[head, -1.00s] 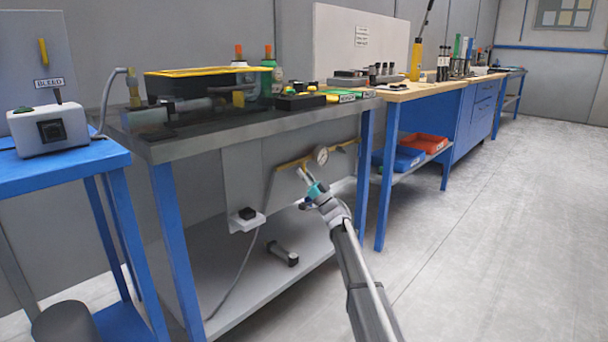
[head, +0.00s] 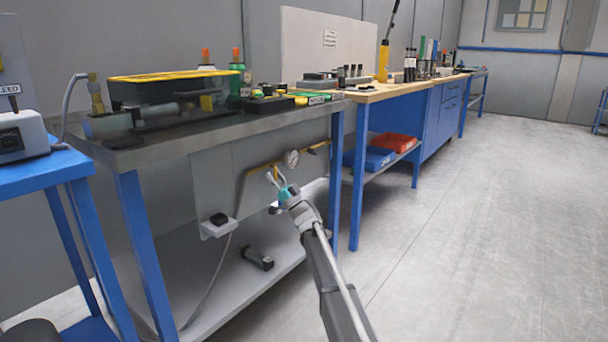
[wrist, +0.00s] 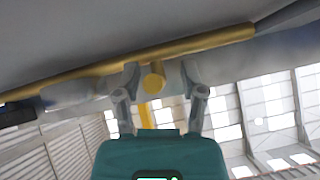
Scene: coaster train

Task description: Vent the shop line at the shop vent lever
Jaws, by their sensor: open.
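A yellow pipe (head: 262,167) with a round gauge (head: 291,158) runs along the panel under the near bench's top. A short yellow handle (head: 318,147) sits at its right end; I cannot read a label naming the vent lever. My gripper (head: 274,177) is at the pipe, just below and left of the gauge. In the wrist view my open gripper (wrist: 159,78) has a round yellow end (wrist: 153,76) between its fingertips, in front of the long yellow pipe (wrist: 205,41). A yellow upright piece (wrist: 146,114) shows below it. I cannot tell whether the fingers touch the round end.
The near bench (head: 200,140) overhangs the pipe. A blue stand (head: 60,170) is at left. Floor (head: 480,240) at right is clear.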

